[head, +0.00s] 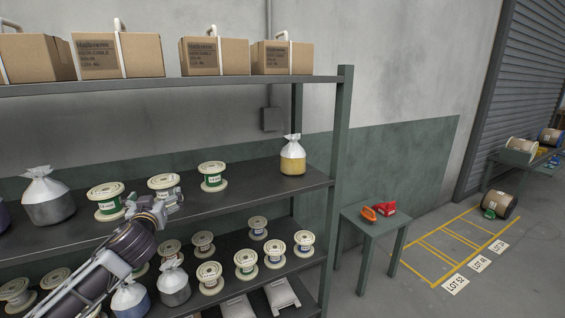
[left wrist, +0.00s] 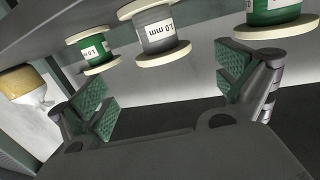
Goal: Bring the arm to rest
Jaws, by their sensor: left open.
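My left gripper (head: 168,205) is in front of the middle shelf in the head view, by the spools. In the left wrist view the green-padded fingers of my left gripper (left wrist: 168,95) stand wide apart with nothing between them. A grey-wound spool (left wrist: 158,30) marked 1.0 mm stands on the shelf beyond the fingers; in the head view this spool (head: 164,184) is partly covered by the gripper. Green-wound spools (head: 107,201) and (head: 212,176) stand on either side of it. My right gripper is not in view.
The dark shelf rack (head: 340,150) holds cartons (head: 117,56) on top, a yellow-filled bag (head: 292,158) and a grey bag (head: 47,200) on the middle shelf, and several spools below. A small green table (head: 372,222) stands to the right. Floor between table and marked bays is clear.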

